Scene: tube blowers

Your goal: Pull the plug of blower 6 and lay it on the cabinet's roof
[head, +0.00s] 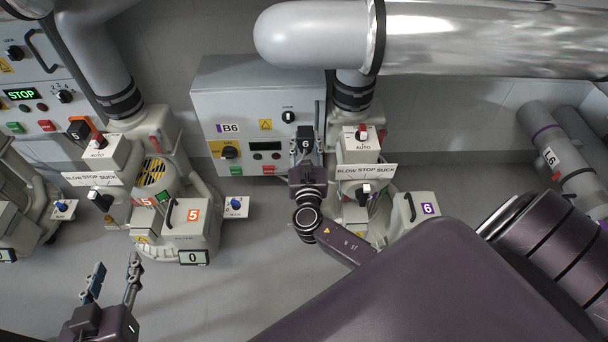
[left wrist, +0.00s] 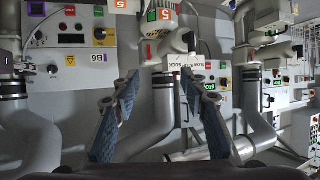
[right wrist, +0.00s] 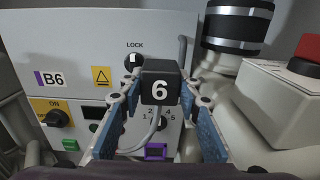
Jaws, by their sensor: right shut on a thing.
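The black plug (head: 305,144) marked 6 is held in front of the right part of cabinet B6 (head: 217,104); it also shows in the right wrist view (right wrist: 161,84). My right gripper (right wrist: 161,100) is shut on its sides, and in the head view the gripper (head: 306,160) reaches in from below. In the right wrist view a purple-framed socket (right wrist: 157,152) shows below the plug, apart from it. The cabinet's roof (head: 255,70) is bare where seen. My left gripper (head: 112,272) is open and empty above the floor at lower left.
Blower 6 (head: 412,215) stands right of the cabinet, its lever box (head: 360,146) close to my right gripper. A large pipe (head: 310,38) runs above the roof's right side. Blower 5 (head: 178,228) and plug 5 (head: 77,130) are at left. Open floor lies in front.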

